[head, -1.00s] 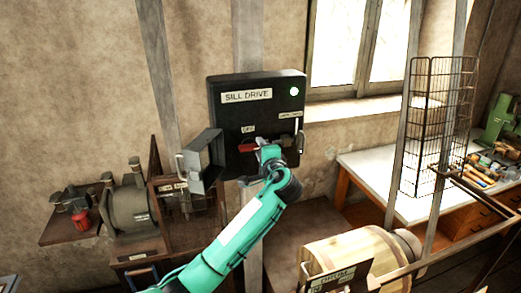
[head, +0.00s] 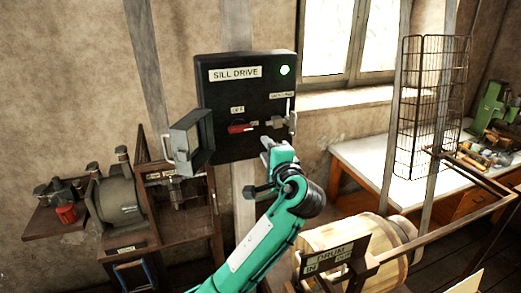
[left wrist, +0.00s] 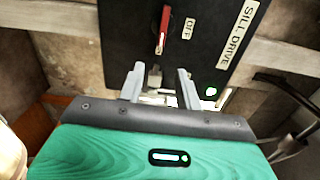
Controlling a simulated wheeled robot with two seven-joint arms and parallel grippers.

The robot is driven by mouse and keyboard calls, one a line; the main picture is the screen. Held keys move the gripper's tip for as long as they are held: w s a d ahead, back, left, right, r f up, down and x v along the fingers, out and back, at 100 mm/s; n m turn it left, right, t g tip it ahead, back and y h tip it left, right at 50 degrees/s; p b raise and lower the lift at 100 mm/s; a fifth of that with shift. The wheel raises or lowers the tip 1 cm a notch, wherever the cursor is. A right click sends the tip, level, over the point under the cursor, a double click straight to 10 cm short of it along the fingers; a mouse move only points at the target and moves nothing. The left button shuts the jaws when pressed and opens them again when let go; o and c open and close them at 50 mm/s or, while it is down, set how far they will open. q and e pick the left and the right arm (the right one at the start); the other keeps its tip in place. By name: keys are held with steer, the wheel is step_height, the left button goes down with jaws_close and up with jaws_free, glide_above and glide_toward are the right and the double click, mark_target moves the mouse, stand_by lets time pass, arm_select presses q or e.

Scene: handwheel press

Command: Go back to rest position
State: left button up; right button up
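The box also shows in that view (left wrist: 190,62), with a red handle (left wrist: 162,30) beside the OFF label. In the head view the red handle (head: 240,128) lies sideways below that label, and a green lamp (head: 285,70) is lit. A metal latch (head: 292,117) sits at the right edge. My right gripper is not in view.
An open grey cover (head: 190,138) juts out left of the box. A wooden drum (head: 345,240) with a sign (head: 330,257) stands at the lower right. A wire cage (head: 432,110) stands before the white workbench (head: 372,160). A grinder (head: 118,198) is at the left.

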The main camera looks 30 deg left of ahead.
arm_select(q)
steer(key=shift+s+d, duration=0.4)
